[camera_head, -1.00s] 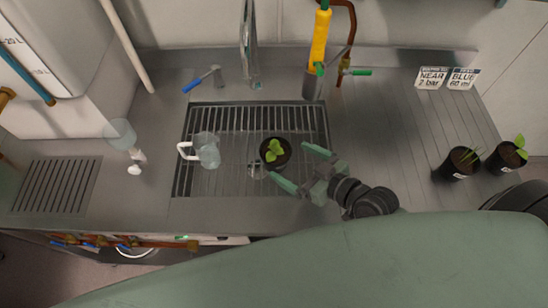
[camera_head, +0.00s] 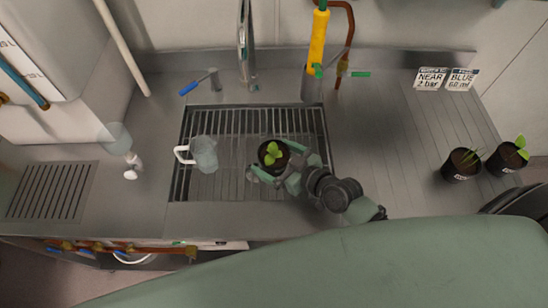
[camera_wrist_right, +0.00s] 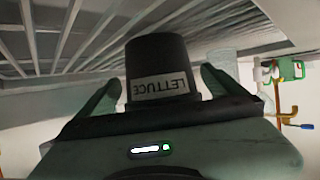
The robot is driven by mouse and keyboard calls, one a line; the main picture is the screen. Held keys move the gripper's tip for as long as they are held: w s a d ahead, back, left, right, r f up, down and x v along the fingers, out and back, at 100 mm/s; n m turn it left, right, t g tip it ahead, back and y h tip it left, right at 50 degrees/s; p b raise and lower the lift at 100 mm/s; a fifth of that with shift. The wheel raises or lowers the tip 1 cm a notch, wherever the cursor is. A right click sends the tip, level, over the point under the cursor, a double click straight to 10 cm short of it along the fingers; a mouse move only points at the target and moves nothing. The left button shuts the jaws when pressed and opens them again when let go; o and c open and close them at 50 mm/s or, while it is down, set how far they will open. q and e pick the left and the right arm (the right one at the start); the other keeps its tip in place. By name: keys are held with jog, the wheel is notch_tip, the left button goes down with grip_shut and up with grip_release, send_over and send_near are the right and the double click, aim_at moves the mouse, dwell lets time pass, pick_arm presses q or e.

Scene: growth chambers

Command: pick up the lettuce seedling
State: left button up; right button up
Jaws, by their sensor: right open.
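The lettuce seedling (camera_head: 272,153) is a small green plant in a dark round pot on the slatted sink grate. In the right wrist view its black pot (camera_wrist_right: 157,62) carries a white label reading LETTUCE. My right gripper (camera_head: 272,160) is open, with one finger on each side of the pot. In the wrist view the fingers (camera_wrist_right: 158,88) stand to the left and right of the pot, and a gap shows on the right side; contact on the left is unclear. My left gripper is not in view.
A clear jug (camera_head: 204,154) with a white handle stands on the grate (camera_head: 225,122), left of the pot. Two other potted plants (camera_head: 461,163) (camera_head: 507,157) stand at the far right. The faucet (camera_head: 246,45) and a yellow-handled tool (camera_head: 317,40) are behind.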

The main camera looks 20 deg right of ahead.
jog(key=c, duration=2)
